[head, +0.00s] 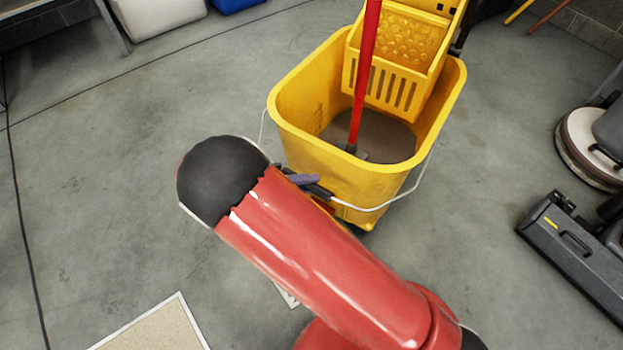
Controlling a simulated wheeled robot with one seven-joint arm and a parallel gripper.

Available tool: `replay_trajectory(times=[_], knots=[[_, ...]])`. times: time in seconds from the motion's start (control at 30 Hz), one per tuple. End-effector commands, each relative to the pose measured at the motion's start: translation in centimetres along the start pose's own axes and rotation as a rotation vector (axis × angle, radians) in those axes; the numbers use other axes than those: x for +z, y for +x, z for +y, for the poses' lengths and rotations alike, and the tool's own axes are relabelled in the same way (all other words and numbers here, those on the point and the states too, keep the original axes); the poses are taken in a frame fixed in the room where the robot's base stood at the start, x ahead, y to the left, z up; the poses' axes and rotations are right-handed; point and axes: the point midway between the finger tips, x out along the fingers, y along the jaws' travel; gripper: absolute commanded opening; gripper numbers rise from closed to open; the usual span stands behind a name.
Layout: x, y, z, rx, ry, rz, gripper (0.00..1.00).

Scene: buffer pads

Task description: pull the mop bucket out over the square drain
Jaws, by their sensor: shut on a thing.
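The yellow mop bucket (300,145) stands upright on the grey floor at the upper middle, with dark water inside. Its thin wire handle (401,192) hangs down across the near side. My gripper (322,192) is at that near side, shut on the wire handle; my red arm hides most of the gripper and the exact grip. A small pale, slotted edge (287,295) shows just left of my arm, below the bucket. It looks like part of the square drain, and the rest is hidden behind my arm.
A red mop handle (366,70) and yellow wringer (399,45) stand in the bucket. A white-edged beige mat (150,328) lies at bottom left. A round floor machine (585,145) and grey machine (575,245) stand at right. The left floor is clear.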

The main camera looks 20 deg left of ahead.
Motion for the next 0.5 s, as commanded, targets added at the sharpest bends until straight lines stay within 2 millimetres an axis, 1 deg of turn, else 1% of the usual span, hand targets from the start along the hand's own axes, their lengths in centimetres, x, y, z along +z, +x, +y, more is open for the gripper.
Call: replay_trajectory(times=[0.03, 0.13, 0.5], knots=[[-0.02, -0.36, -0.18, -0.004, 0.000, 0.007, 0.00], [0.05, -0.57, -0.21, -0.004, 0.000, 0.007, 0.00], [0.09, -0.71, -0.22, -0.004, 0.001, 0.007, 0.00]])
